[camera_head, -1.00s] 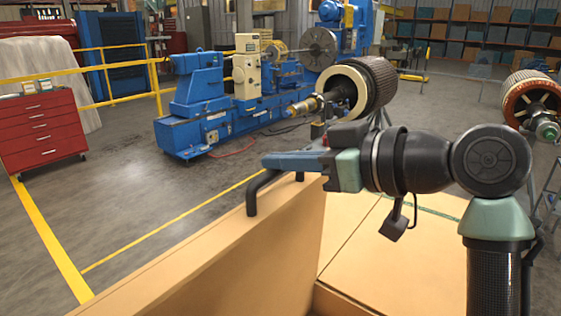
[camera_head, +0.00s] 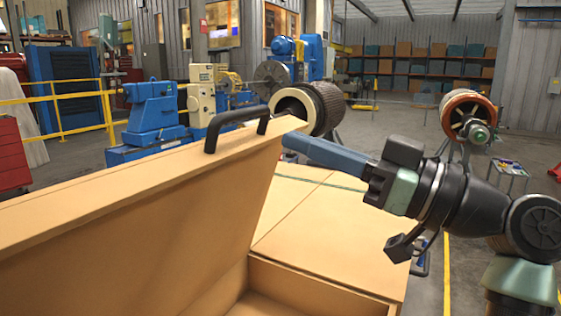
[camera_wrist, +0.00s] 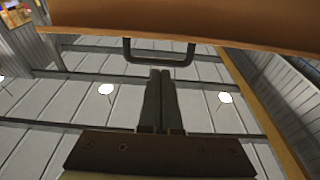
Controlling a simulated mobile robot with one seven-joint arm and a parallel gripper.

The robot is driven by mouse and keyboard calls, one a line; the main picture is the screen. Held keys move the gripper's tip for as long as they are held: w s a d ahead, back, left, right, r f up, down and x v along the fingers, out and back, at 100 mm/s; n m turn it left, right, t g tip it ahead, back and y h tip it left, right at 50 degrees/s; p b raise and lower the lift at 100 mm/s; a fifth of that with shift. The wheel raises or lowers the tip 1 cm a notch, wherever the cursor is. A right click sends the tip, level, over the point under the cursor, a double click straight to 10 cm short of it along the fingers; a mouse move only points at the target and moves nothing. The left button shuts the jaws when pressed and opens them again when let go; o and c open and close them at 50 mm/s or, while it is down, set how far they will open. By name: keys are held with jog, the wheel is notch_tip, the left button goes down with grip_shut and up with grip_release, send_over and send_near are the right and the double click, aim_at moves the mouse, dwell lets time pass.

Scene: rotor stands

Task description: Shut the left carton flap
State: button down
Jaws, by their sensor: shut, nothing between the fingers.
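The left carton flap (camera_head: 150,230) is a tan panel standing raised and tilted, not lying on the carton. A black bar handle (camera_head: 236,124) is fixed near its upper edge. My gripper (camera_head: 287,139) is shut and empty, with its fingertips at the right end of the flap's upper edge. I cannot tell whether they touch it. In the wrist view the shut fingers (camera_wrist: 161,75) point toward the handle (camera_wrist: 160,58), below the flap's edge (camera_wrist: 200,28). The other flap (camera_head: 335,225) lies flat, and part of the carton's inside shows between them.
A blue lathe (camera_head: 150,115) and a large rotor (camera_head: 315,105) stand behind the carton. Another rotor (camera_head: 467,115) on a stand is at the right. A yellow rail (camera_head: 60,115) and a red cabinet (camera_head: 12,155) are at the left.

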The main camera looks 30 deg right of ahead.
jog(key=shift+t+y, duration=0.3)
jog(key=shift+t, duration=0.2)
jog(key=s+d+f+b, duration=0.2)
jog(key=s+b, duration=0.1)
jog(key=shift+s+d+f, duration=0.2)
jog(key=shift+s+f, duration=0.05)
jog(key=shift+f, duration=0.15)
jog(key=shift+w, duration=0.1)
